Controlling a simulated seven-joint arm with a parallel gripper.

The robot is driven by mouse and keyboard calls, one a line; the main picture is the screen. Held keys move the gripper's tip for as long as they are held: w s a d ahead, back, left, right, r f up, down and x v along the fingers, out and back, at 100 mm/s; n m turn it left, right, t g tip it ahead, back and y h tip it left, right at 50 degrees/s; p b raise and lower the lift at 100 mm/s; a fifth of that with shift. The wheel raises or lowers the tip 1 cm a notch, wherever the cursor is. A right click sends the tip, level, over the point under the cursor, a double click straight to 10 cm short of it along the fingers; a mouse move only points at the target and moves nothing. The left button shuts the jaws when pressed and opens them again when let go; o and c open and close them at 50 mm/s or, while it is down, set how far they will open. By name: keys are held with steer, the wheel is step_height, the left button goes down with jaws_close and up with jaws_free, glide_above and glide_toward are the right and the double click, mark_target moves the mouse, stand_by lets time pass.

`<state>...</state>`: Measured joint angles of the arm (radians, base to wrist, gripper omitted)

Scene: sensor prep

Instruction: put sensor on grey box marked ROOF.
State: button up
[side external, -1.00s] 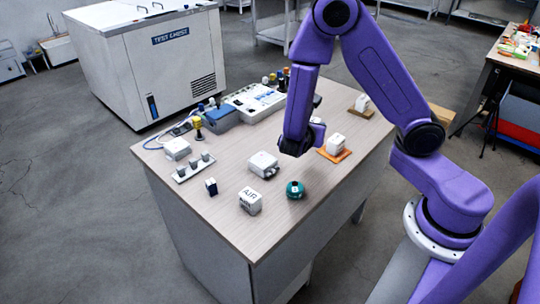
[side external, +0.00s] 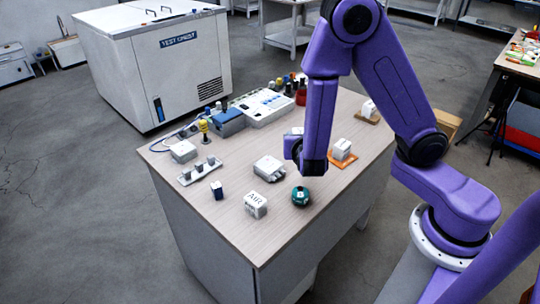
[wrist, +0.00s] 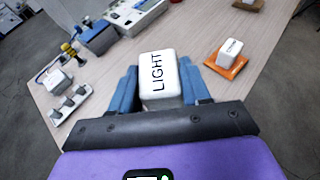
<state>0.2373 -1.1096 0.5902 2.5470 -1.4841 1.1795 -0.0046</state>
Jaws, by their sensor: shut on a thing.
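My gripper (wrist: 160,86) has its blue fingers on both sides of a white block sensor marked LIGHT (wrist: 157,72), shut on it. No label reading ROOF can be made out. A pale grey box (side external: 268,168) with side tabs lies mid-table. Another pale box (side external: 183,151) sits at the left; it also shows in the wrist view (wrist: 55,80) with small unreadable writing.
A white block marked AIR (side external: 256,204), a teal round part (side external: 300,196) and a small dark blue block (side external: 217,190) stand near the front. A white block sits on an orange plate (side external: 344,162). A rack (side external: 198,173) and instruments (side external: 262,106) line the left and back.

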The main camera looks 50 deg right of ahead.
steer(key=w+f, duration=0.2)
steer(key=w, duration=0.1)
steer(key=w+f, duration=0.3)
steer(key=w, duration=0.1)
steer(key=w+f, duration=0.3)
steer(key=shift+w+f, duration=0.2)
steer(key=shift+w, duration=0.1)
steer(key=shift+w+f, duration=0.1)
steer(key=shift+f, duration=1.5)
steer(key=shift+f, duration=0.15)
steer(key=o, duration=1.1)
